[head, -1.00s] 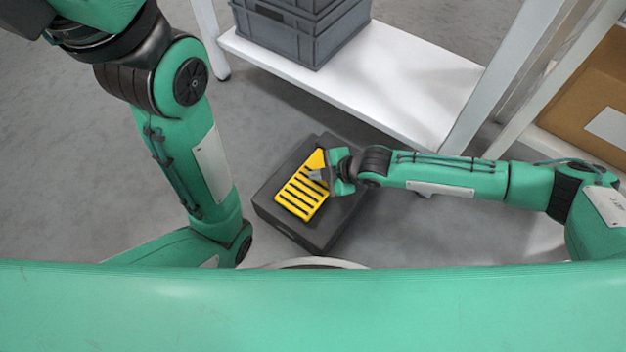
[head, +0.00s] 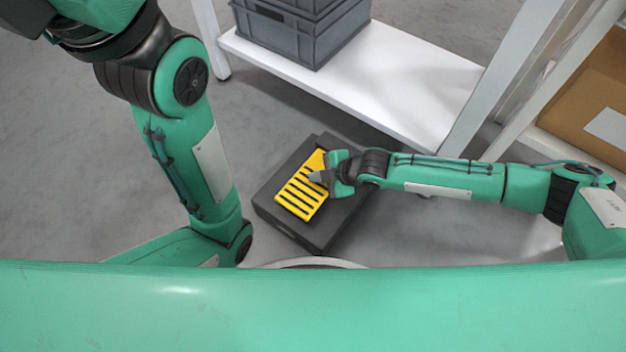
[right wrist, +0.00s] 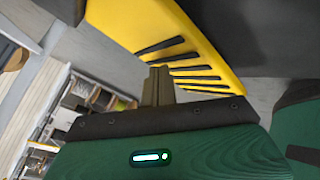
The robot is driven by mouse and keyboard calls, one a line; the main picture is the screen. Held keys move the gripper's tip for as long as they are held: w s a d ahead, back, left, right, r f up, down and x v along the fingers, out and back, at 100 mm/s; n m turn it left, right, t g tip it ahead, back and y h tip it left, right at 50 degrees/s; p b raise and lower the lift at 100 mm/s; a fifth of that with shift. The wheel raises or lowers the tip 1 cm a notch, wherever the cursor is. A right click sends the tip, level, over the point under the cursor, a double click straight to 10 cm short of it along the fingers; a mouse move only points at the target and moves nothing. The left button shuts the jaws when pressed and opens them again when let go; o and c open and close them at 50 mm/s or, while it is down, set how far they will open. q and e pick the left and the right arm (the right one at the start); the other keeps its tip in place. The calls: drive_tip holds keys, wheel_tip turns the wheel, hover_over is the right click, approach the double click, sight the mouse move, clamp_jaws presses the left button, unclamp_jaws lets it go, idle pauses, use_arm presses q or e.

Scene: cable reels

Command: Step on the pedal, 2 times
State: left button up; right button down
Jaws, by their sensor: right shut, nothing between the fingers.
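The pedal (head: 298,197) is a yellow plate with black slots, set in a dark grey base (head: 323,236) on the floor. My right gripper (head: 317,177) reaches in from the right, over the right edge of the yellow plate. Its fingers are together and hold nothing. In the right wrist view the yellow pedal (right wrist: 185,50) lies just beyond the closed fingertips (right wrist: 157,72). I cannot tell whether the fingertips touch the plate. My left arm comes down on the left, and its gripper is out of view.
A white shelf unit (head: 395,95) stands behind the pedal, with grey crates (head: 315,30) on its low board. A cardboard box (head: 590,90) sits at the far right. The grey floor left of the pedal base is clear. Shelves with reels (right wrist: 100,98) show in the right wrist view.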

drive_tip(key=shift+f+b, duration=0.6)
drive_tip(key=shift+f, duration=0.65)
idle(0.8)
drive_tip(key=shift+r, duration=0.1)
drive_tip(key=shift+r+p, duration=1.55)
drive_tip(key=shift+p, duration=0.5)
drive_tip(key=shift+r, duration=0.15)
wheel_tip(320, 180, up, 5)
drive_tip(key=p, duration=0.5)
